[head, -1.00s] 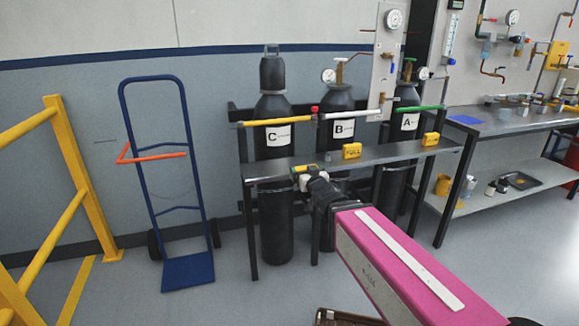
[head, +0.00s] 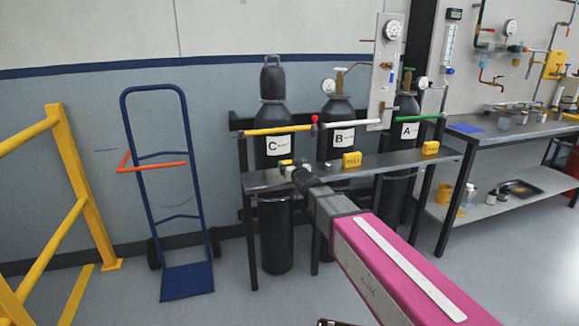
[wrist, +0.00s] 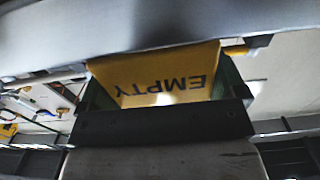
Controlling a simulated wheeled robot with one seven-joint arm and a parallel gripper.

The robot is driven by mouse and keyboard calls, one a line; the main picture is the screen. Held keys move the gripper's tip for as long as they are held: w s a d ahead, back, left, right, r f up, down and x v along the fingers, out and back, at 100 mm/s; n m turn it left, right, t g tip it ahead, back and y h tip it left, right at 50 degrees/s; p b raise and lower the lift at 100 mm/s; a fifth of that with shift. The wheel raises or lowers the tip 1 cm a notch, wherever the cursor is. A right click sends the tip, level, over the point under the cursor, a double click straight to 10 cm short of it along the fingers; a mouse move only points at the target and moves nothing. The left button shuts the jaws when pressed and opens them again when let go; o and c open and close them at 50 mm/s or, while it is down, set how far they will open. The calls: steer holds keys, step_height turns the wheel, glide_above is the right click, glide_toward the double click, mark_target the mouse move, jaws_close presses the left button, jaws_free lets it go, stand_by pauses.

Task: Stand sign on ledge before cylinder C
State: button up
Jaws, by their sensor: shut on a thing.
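The yellow sign marked EMPTY (wrist: 165,78) is between the jaws of my gripper (wrist: 160,72), its lettering upside down in the wrist view. In the head view my gripper (head: 290,168) is at the grey ledge (head: 262,181), in front of cylinder C (head: 272,120). Only a small yellow bit of the sign shows there. Cylinder C is black, with a white label and a dark cap. I cannot tell whether the sign touches the ledge.
Yellow signs stand on the ledge before cylinder B (head: 352,160) and cylinder A (head: 430,148). A yellow bar (head: 276,131) crosses cylinder C above the ledge. A blue hand truck (head: 186,280) and yellow railing (head: 85,190) stand at left. A workbench (head: 515,130) is at right.

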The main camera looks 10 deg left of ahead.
steer(key=x, duration=0.3)
steer(key=shift+w+f, duration=0.15)
steer(key=shift+f, duration=0.65)
steer(key=o, duration=0.6)
steer(key=shift+f, duration=0.1)
steer(key=shift+o, duration=0.2)
